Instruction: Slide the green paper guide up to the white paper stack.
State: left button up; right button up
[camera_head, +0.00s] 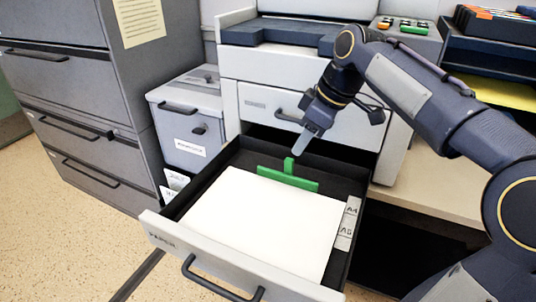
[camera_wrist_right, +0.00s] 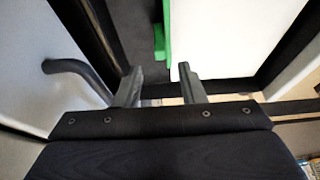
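The green paper guide (camera_head: 290,179) stands in the open drawer, along the back edge of the white paper stack (camera_head: 258,222). Its upright tab (camera_head: 289,164) points up. No clear gap shows between guide and stack, but I cannot tell if they touch. My right gripper (camera_head: 301,150) is above the back of the drawer, near the tab and apart from it. In the right wrist view its two fingers (camera_wrist_right: 158,76) are spread with nothing between them. The guide (camera_wrist_right: 161,32) and the stack (camera_wrist_right: 212,38) lie beyond them. My left gripper is out of view.
The drawer (camera_head: 230,262) is pulled out below the printer (camera_head: 268,104). Size labels (camera_head: 347,222) lie at the right of the stack. A grey cabinet (camera_head: 186,122) stands at the left of the drawer. Dark free floor of the drawer (camera_head: 335,178) shows behind the guide.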

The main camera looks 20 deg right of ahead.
aim_at(290, 159)
jog(key=b+x, duration=0.3)
jog(key=x, duration=0.5)
jog(key=shift+w+a+r, duration=0.1)
